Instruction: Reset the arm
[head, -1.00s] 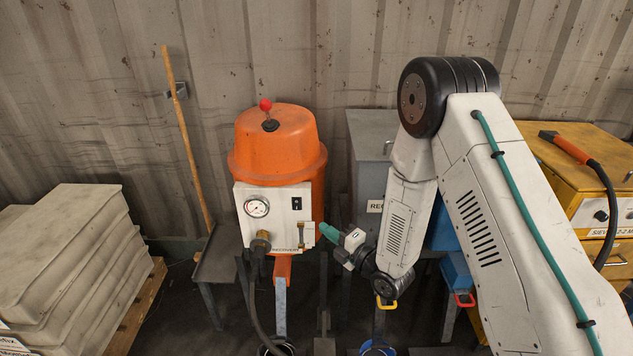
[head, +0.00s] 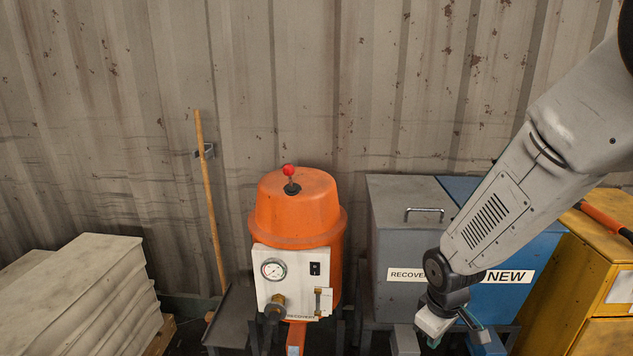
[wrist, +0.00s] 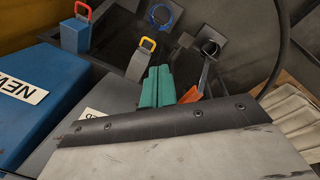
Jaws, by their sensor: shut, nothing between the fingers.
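My gripper (head: 470,320) hangs low at the right in the head view, at the end of my arm, which reaches in from the upper right. It is in front of the grey and blue bins, near their lower fronts. In the wrist view the teal fingers of my gripper (wrist: 156,87) lie side by side, shut with nothing between them. No object is held.
The grey bin (head: 387,245) and the blue "NEW" bin (head: 540,260) stand behind my arm; a yellow cabinet (head: 590,270) is right. An orange machine (head: 297,215) stands left. The wrist view shows a red-handled blue container (wrist: 75,37) and a yellow-handled grey one (wrist: 140,65).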

